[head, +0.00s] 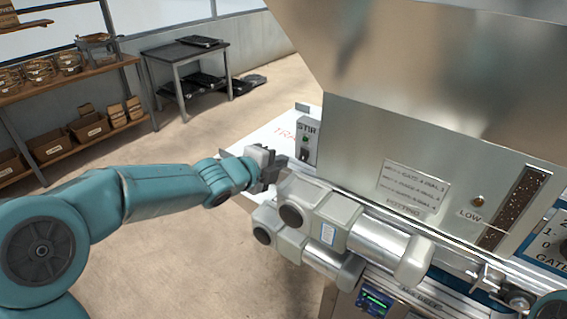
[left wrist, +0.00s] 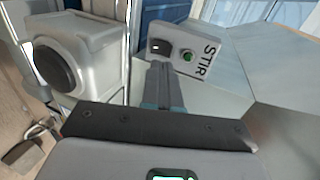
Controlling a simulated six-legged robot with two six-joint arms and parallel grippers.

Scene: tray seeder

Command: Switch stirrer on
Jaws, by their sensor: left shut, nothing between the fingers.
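The stirrer switch box (head: 308,140), marked STIR, is a small grey box at the left end of the machine. It carries a green round lamp or button (head: 306,137) and a dark switch (head: 304,154) below it. The left wrist view also shows the box (left wrist: 183,47), with the green part (left wrist: 187,56) and the switch in a dark recess (left wrist: 160,46). My left gripper (head: 281,162) is shut and empty, its fingertips just left of and near the switch. In the left wrist view its fingers (left wrist: 160,75) point at the box's lower part; contact cannot be told. My right gripper is not in view.
Grey motor housings (head: 338,215) stick out just right of and below my left gripper. The large metal hopper (head: 430,150) rises to the right. A white surface (head: 275,138) lies behind the switch box. Shelves (head: 70,85) and a dark table (head: 185,52) stand far off.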

